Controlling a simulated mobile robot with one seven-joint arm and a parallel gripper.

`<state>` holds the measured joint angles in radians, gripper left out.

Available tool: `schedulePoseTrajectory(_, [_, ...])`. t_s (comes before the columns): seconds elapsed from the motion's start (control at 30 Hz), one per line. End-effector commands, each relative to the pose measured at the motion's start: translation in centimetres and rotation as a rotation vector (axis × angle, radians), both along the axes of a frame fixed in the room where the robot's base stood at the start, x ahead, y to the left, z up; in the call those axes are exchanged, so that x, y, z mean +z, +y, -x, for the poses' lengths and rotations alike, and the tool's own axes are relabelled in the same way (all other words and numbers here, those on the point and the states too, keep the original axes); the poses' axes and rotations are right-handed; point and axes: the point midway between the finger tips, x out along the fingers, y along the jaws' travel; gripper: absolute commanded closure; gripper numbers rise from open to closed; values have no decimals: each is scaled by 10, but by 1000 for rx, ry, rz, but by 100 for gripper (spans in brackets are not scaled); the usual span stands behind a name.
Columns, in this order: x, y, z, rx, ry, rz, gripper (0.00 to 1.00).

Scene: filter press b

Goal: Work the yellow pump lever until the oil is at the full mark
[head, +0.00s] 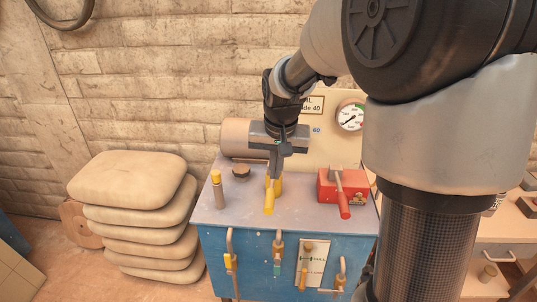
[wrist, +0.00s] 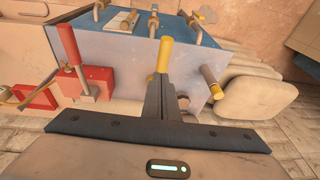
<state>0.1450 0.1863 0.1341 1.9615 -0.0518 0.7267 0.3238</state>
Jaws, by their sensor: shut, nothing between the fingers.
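The yellow pump lever (head: 269,204) stands on the grey top of the blue cabinet (head: 215,255). In the wrist view, its yellow handle (wrist: 165,54) shows just beyond my fingertips. My gripper (head: 275,174) points down at the lever, with its fingers together and nothing between them. The fingertips (wrist: 160,80) overlap the lever's lower part in the wrist view; I cannot tell whether they touch it. A pale plate with a FULL mark (head: 318,250) is on the cabinet front. The oil level is too small to read.
A red box with a red-handled lever (head: 343,198) stands right of the yellow lever. A yellow-capped cylinder (head: 217,190) and a dark round cap (head: 241,172) are to the left. A round gauge (head: 350,117) is behind. Stacked sacks (head: 130,180) stand left of the cabinet.

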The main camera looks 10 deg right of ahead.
Motion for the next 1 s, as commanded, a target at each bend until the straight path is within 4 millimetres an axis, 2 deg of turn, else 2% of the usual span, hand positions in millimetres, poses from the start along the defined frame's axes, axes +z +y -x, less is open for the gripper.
schedulePoseTrajectory(0.03, [-13, 0, -2, 1, 5, 0, 100])
schedulePoseTrajectory(0.2, [-45, 0, -11, 1, 4, -1, 100])
schedulePoseTrajectory(0.4, [-70, 6, -10, 1, 2, 0, 100])
schedulePoseTrajectory(1.0, [-85, 8, -10, 3, -13, 6, 100])
